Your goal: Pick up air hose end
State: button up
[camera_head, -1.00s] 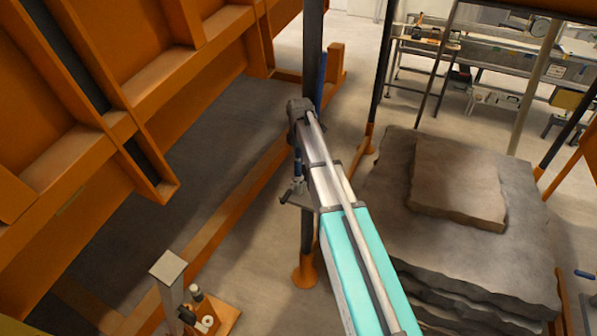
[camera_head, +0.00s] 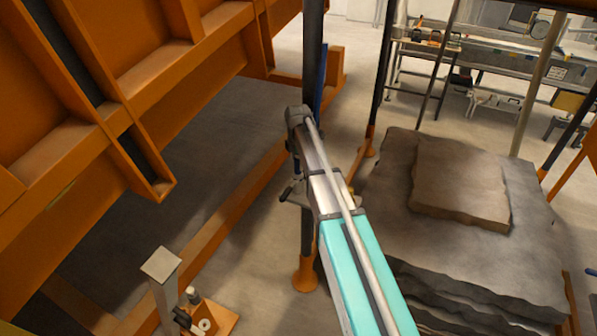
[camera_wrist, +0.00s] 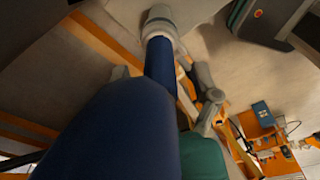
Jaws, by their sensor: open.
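In the wrist view a thick dark blue hose-like cylinder (camera_wrist: 160,58) runs from the near bottom up to a pale grey end piece (camera_wrist: 158,20). It looks like the air hose end. My gripper (camera_wrist: 163,90) is open, with one grey finger on each side of the blue piece; whether they touch it I cannot tell. In the head view my gripper (camera_head: 293,193) is small, beside a dark post. A blue strip (camera_head: 321,80) shows along that post higher up; whether it is the same hose I cannot tell. My arm hides part of the area.
A dark upright post (camera_head: 307,240) with an orange foot stands right by my gripper. A large orange frame (camera_head: 200,60) fills the left. Stacked grey stone slabs (camera_head: 460,183) lie at right. A small stand (camera_head: 161,265) is at lower left. Some floor between is clear.

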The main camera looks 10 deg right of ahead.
jog(key=shift+f, duration=0.2)
dwell(0.5)
grip_shut()
